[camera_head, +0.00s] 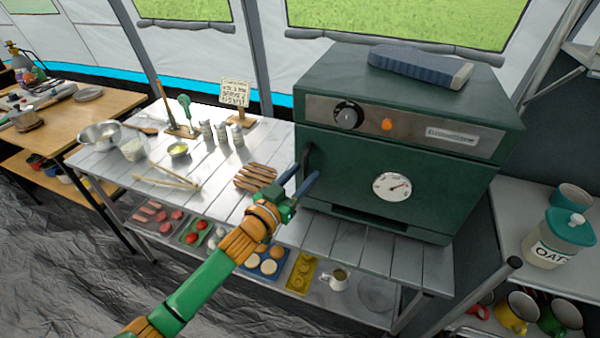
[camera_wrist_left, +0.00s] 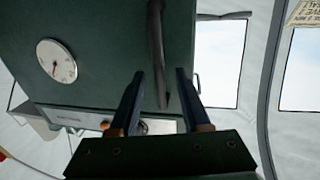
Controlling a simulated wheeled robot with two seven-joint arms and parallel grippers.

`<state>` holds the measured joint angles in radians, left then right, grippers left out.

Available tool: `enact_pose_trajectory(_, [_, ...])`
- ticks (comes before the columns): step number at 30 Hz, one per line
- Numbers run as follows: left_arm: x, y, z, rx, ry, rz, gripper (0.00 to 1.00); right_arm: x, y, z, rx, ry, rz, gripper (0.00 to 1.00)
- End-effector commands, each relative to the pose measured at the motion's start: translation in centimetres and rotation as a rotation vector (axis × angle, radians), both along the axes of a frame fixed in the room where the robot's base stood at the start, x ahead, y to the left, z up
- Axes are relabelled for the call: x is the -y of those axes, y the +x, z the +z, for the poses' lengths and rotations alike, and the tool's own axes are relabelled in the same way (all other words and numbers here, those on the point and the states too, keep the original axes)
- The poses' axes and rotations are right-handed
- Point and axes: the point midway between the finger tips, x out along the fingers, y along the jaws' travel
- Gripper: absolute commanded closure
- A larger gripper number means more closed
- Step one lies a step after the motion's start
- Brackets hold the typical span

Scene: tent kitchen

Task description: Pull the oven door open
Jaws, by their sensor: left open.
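The dark green oven (camera_head: 400,150) stands on the slatted metal table. Its front door (camera_head: 350,172), with a round white dial (camera_head: 392,187), looks closed. A dark upright handle (camera_head: 307,158) is at the door's left edge. My left gripper (camera_head: 303,178) is open in front of that edge, its fingers pointing at the oven. In the left wrist view, the handle (camera_wrist_left: 156,45) runs down between the two open fingers (camera_wrist_left: 160,80), and I see no finger closed on it. The dial (camera_wrist_left: 57,61) also shows there. My right gripper is not in view.
A blue-grey folded cloth or mitt (camera_head: 420,66) lies on the oven. Left of the oven, the table holds a brown striped item (camera_head: 255,177), shakers (camera_head: 222,133) and bowls (camera_head: 100,134). A shelf with an oats jar (camera_head: 556,240) stands at the right.

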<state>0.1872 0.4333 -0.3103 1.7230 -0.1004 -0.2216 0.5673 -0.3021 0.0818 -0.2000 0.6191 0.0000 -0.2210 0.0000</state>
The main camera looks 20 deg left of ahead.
Motion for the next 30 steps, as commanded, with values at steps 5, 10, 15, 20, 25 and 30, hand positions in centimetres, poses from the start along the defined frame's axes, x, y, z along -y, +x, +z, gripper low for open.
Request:
enact_pose_trajectory(5, [0.14, 0.47, -0.02, 0.0, 0.0, -0.001, 0.53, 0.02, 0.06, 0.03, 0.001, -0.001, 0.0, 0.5])
enact_pose_trajectory(10, [0.13, 0.44, -0.04, 0.0, 0.0, 0.0, 0.64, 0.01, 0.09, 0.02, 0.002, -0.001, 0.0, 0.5])
enact_pose_trajectory(15, [0.13, 0.43, -0.05, -0.001, 0.001, 0.0, 1.0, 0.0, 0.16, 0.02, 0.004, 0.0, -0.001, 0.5])
enact_pose_trajectory(20, [0.13, 0.42, -0.06, -0.001, 0.001, 0.0, 1.0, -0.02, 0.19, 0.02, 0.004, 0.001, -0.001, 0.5])
enact_pose_trajectory(25, [0.12, 0.42, -0.07, -0.001, 0.001, 0.0, 1.0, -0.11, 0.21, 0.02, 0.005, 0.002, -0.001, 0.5])
enact_pose_trajectory(30, [0.13, 0.41, -0.08, -0.001, 0.001, 0.0, 1.0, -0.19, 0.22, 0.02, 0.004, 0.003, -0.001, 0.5])
